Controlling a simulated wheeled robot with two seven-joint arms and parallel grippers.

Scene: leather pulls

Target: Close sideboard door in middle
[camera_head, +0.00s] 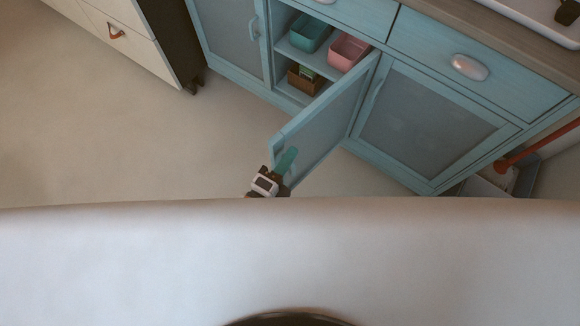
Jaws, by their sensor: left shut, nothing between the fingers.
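The blue sideboard's middle door (325,125) stands open, swung out from its hinge side on the right into the room. Its panel is grey and its frame blue. My right gripper is not in view.
The open middle compartment holds a teal bin (310,33), a pink bin (348,51) and a brown basket (306,79). The left door (228,32) and right door (425,118) are closed. A cream cabinet (115,32) stands at upper left. The floor (120,135) at left is clear.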

